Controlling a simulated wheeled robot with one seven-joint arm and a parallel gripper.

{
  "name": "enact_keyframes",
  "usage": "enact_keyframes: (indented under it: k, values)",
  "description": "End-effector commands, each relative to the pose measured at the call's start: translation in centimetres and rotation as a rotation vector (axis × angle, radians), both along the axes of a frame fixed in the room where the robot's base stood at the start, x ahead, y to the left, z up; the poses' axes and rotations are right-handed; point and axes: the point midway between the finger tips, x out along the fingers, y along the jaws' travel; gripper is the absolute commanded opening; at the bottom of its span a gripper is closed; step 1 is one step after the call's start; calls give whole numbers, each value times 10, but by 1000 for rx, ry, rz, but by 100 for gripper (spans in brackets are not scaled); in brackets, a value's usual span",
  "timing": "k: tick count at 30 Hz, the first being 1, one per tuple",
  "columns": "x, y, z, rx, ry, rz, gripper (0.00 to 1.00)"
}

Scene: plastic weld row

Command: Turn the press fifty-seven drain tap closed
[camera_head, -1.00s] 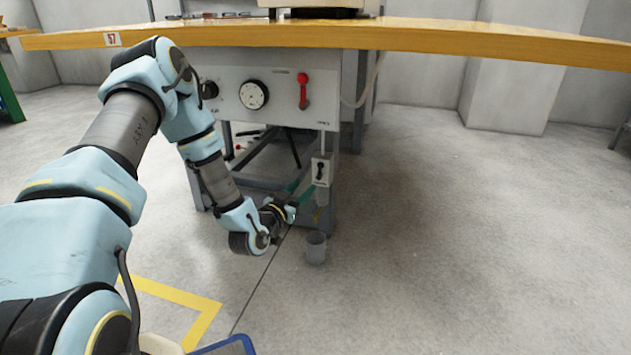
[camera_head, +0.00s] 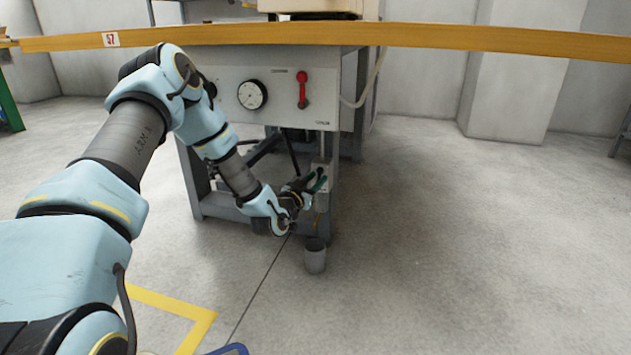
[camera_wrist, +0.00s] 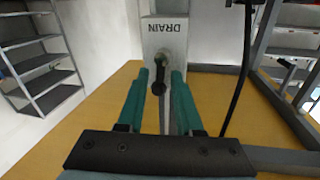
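The drain tap is a black lever (camera_wrist: 159,84) on a pale plate (camera_wrist: 150,44) whose DRAIN lettering reads upside down in the wrist view. My gripper (camera_wrist: 159,74) has two green fingers held apart, one on each side of the lever. I cannot tell whether either finger touches it. In the head view my gripper (camera_head: 317,181) is at the tap plate, low on the press front under the bench, and it hides the lever.
A grey cup (camera_head: 316,257) stands on the floor below the tap. Above are a panel with a dial (camera_head: 252,95) and a red lever (camera_head: 303,89), under the wooden bench edge (camera_head: 420,34). A thin hose (camera_head: 368,85) hangs at right. Floor to the right is clear.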

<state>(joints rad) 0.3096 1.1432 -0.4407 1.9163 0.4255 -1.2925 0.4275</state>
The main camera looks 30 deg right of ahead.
Motion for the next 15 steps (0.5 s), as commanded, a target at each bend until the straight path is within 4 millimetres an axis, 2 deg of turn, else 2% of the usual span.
enact_keyframes:
  k: [1,9,15]
  values:
    - [0,0,0,0,0,0,28]
    - [0,0,0,0,0,0,0]
    - [0,0,0,1,1,0,0]
